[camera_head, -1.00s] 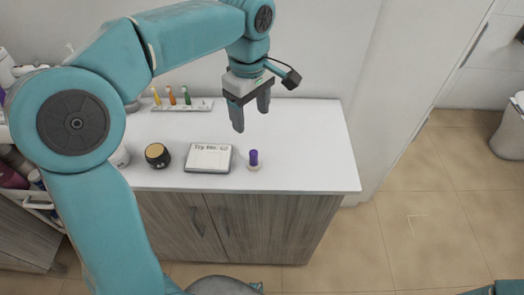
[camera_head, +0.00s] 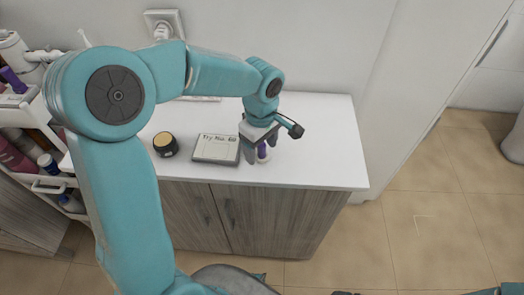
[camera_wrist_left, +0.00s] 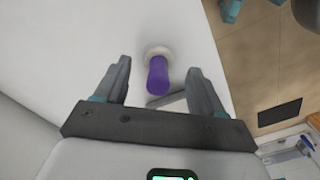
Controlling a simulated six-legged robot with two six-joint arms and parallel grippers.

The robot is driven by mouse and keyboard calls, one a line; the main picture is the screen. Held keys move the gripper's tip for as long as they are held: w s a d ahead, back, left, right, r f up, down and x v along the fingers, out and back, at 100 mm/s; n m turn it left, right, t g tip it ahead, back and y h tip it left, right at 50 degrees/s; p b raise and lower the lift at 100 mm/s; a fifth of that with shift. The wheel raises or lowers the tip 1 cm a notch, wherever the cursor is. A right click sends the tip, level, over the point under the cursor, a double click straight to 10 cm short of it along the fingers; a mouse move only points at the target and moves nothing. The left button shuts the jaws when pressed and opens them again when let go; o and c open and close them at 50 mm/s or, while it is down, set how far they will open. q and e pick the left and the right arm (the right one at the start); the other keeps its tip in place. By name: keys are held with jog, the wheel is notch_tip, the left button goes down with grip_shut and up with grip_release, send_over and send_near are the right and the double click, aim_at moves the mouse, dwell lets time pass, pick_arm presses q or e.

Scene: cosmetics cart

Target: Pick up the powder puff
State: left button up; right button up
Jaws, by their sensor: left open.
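The powder puff (camera_head: 263,151) has a purple handle on a round pale base and stands on the white counter, right of the Try Me card. My left gripper (camera_head: 259,156) is open, low over the counter, and its fingers partly hide the puff. In the left wrist view the puff (camera_wrist_left: 157,76) appears between the two spread fingers of the gripper (camera_wrist_left: 159,65). I cannot tell whether a finger touches it.
The Try Me card (camera_head: 216,149) lies close to the left of the gripper. A black jar with a gold lid (camera_head: 165,144) stands farther left. A cart with bottles (camera_head: 40,150) is at the far left. The counter's right part (camera_head: 330,150) is bare.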

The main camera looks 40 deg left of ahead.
pick_arm(q)
jog(key=shift+w+a+f, duration=0.15)
jog(key=shift+f, duration=0.8)
jog(key=shift+r, duration=0.1)
jog(key=shift+c, duration=1.2)
jog(key=c, duration=0.9)
